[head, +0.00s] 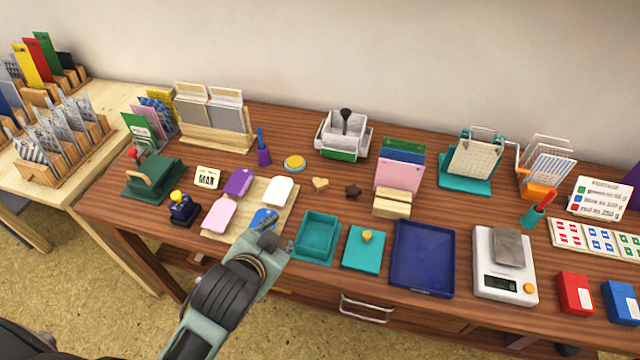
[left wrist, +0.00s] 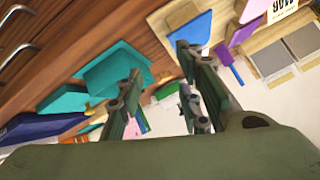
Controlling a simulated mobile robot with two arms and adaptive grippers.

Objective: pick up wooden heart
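The wooden heart (head: 320,184) is a small, flat, light tan piece lying on the brown wooden desk (head: 300,205) in the head view. A dark brown star (head: 352,191) lies just to its right. My left gripper (head: 274,236) is nearer the front, below and left of the heart and apart from it, over the front of the inkpad board. In the left wrist view its fingers (left wrist: 160,100) stand apart with nothing held between them. I cannot make out the heart clearly in that view. My right gripper is not in view.
A teal open box (head: 317,236) and a teal lidded box (head: 364,250) stand right of my left gripper. The board (head: 283,217) holds coloured pads. A yellow round tin (head: 294,163) is behind left of the heart; a wooden block holder (head: 391,205) with cards stands to its right.

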